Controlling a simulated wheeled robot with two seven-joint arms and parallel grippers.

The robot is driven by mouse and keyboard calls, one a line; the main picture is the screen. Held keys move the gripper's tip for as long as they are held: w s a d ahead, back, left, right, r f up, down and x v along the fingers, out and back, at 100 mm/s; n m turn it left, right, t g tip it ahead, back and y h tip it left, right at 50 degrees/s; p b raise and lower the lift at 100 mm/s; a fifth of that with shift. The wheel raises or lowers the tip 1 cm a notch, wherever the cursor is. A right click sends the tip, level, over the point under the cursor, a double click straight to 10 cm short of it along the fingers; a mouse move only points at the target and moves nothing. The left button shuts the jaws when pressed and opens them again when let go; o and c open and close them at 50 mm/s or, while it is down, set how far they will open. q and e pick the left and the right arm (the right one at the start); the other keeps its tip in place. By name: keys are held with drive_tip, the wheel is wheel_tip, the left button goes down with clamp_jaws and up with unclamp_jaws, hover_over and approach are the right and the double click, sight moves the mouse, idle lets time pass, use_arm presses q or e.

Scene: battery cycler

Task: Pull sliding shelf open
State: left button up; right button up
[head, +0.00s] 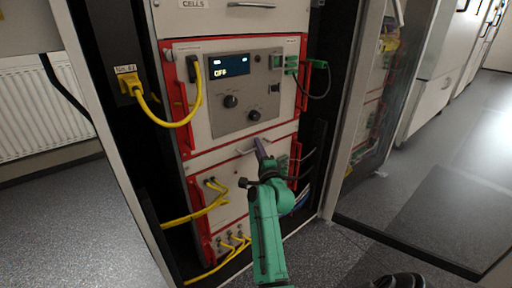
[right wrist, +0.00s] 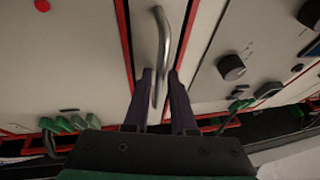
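A narrow pale sliding shelf (head: 220,160) sits in the rack between the upper and lower units. It looks pushed in, flush with the fronts around it. Its curved metal handle shows in the right wrist view (right wrist: 160,45). My right gripper (head: 260,146) is at this handle, with its dark fingers (right wrist: 160,84) on either side of the bar. I cannot tell whether both fingers press on it. The fingers and the green arm hide part of the handle and lower unit in the head view. My left gripper is not in view.
Above is the cycler unit (head: 228,120) with an "OFF" display, knobs and red side rails. Yellow cables (head: 185,122) loop at the left and a green-plugged cable (head: 318,95) at the right. A glass door (head: 365,120) stands open at the right. The floor in front looks clear.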

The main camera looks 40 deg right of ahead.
clamp_jaws()
idle(1.3)
